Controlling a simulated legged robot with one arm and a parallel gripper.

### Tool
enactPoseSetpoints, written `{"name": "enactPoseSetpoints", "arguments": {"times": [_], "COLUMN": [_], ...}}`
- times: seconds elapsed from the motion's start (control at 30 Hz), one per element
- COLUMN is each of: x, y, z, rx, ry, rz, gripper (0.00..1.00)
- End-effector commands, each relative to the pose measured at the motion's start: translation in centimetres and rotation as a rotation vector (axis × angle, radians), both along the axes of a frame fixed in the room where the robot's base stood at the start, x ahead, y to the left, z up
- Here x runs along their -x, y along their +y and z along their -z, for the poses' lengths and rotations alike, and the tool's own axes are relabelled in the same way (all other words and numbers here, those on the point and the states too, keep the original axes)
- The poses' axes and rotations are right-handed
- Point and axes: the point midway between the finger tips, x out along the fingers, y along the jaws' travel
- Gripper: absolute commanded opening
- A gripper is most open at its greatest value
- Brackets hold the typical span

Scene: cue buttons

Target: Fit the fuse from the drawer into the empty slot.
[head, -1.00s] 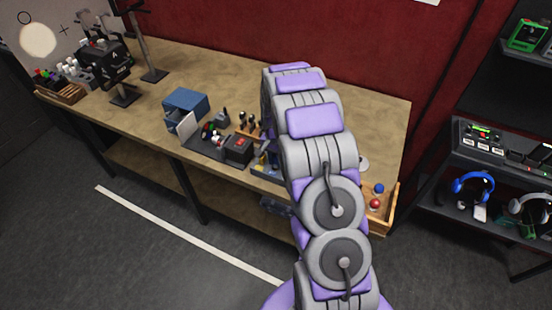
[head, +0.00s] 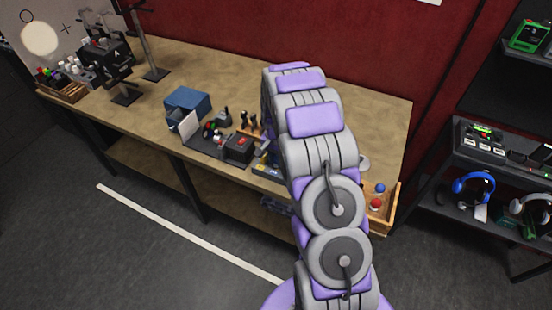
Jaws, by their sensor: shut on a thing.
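My arm rises through the middle of the head view and bends down over the workbench (head: 370,100). Its own links hide my gripper's fingertips and whatever is between them. Only a small purple part shows at the arm's left edge, by the bench's front. No fuse can be made out, and no empty slot is clear. A wooden drawer-like tray (head: 393,208) sticks out at the bench's front right, partly behind my arm. A blue ball (head: 380,188) and a red ball (head: 376,203) show at it.
A blue box (head: 188,101), a white panel (head: 188,125) and a dark box with a red button (head: 239,149) stand left of my arm. Dark stands (head: 124,96) are at the far left. A shelf with headphones (head: 474,187) is at the right. The bench's back middle is clear.

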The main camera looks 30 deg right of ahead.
Motion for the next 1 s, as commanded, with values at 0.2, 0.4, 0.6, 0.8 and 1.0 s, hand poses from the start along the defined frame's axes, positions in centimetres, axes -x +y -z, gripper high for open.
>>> {"name": "enactPoseSetpoints", "arguments": {"times": [0.2,0.4,0.6,0.8,1.0], "x": [0.0,0.0,0.0,0.0,0.0], "y": [0.0,-0.1,-0.1,-0.1,-0.1], "z": [0.3,0.7,1.1,1.1,1.1], "rx": [0.0,0.0,0.0,0.0,0.0], "ry": [0.0,0.0,0.0,0.0,0.0], "rz": [0.0,0.0,0.0,0.0,0.0], "gripper": [0.0,0.0,0.0,0.0,0.0]}}
